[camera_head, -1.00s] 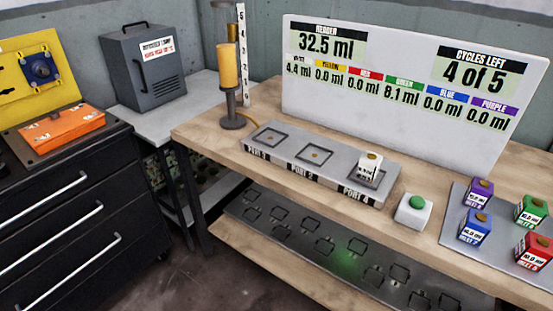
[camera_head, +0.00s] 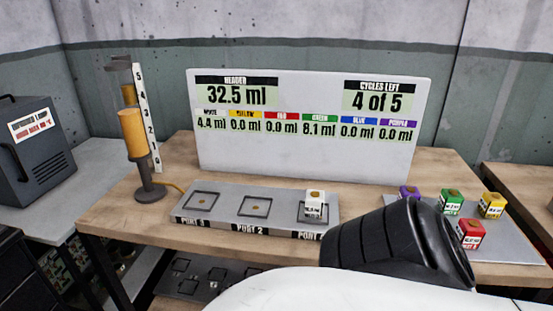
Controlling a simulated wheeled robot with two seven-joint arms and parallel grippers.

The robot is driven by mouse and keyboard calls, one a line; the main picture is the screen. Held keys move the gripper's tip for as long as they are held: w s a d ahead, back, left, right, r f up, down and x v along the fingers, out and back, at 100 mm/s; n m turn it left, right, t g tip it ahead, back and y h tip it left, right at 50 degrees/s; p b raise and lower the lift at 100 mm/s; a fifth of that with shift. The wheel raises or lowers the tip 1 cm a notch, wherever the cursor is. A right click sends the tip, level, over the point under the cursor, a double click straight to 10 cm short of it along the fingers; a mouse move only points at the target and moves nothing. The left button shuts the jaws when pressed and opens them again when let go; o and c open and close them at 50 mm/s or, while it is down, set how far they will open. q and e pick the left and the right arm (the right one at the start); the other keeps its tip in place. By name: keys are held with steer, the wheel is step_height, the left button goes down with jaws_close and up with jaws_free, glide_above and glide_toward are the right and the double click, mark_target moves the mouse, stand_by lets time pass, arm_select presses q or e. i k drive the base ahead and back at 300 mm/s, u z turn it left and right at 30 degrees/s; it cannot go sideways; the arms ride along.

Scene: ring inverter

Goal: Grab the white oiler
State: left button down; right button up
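The white oiler (camera_head: 314,204), a small white block with a brownish top and a dark-printed label, stands upright in the right-hand port of the grey port block (camera_head: 228,205). The other two ports are empty. A white and black arm link of mine fills the lower right and covers part of the port block's right end. Neither of my grippers shows, so I cannot tell their state.
The display board (camera_head: 300,165) stands behind, reading 32.5 ml and 4 of 5. Purple (camera_head: 407,192), green (camera_head: 451,201), yellow (camera_head: 491,205) and red (camera_head: 470,234) oilers stand on a tray (camera_head: 512,247) at right. A yellow cylinder (camera_head: 132,132) on a stand is left.

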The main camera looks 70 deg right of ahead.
mark_target(315, 199)
steer(key=i, duration=1.45)
steer(key=z, duration=2.2)
